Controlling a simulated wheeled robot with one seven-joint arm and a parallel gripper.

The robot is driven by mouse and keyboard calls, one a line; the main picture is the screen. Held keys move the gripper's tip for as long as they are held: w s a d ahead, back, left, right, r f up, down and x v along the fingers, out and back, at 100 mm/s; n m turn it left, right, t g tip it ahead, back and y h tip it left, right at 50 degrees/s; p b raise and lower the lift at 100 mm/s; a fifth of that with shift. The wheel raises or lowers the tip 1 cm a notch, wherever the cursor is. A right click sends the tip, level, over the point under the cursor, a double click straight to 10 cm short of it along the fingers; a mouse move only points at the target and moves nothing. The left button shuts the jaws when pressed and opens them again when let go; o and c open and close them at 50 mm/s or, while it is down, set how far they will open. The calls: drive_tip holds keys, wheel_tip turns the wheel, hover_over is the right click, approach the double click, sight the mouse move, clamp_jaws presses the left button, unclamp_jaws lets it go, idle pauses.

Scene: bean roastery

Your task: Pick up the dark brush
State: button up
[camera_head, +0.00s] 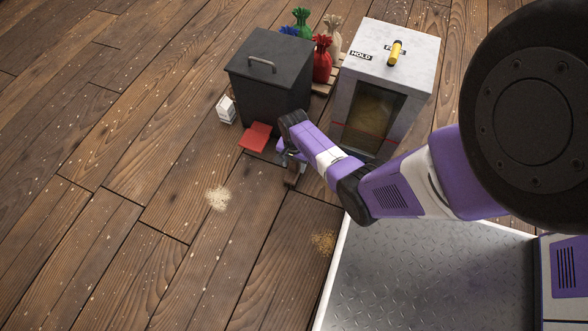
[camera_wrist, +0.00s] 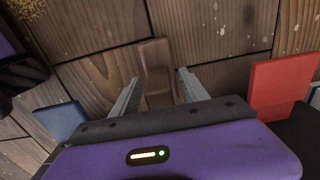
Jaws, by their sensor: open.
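The dark brush (camera_wrist: 157,72) shows in the wrist view as a dark brown block lying on the plank floor, between the two grey fingers of my gripper (camera_wrist: 158,80). The fingers are apart, with a gap visible on both sides of the brush. In the head view the brush (camera_head: 292,176) is a small brown shape just below my gripper (camera_head: 286,160), partly covered by it. The gripper points down, close to the floor. The near end of the brush is hidden behind the gripper body in the wrist view.
A red flat panel (camera_head: 258,136) lies near the dark lidded bin (camera_head: 265,85); it also shows in the wrist view (camera_wrist: 280,88). A white cabinet (camera_head: 410,50) stands behind my arm. A pale pile (camera_head: 218,198) and a golden pile (camera_head: 322,242) lie on the floor. The floor at left is mostly clear.

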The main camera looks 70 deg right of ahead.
clamp_jaws()
drive_tip(key=shift+r, duration=0.1)
wheel_tip(320, 180, up, 20)
drive_tip(key=p, duration=1.1)
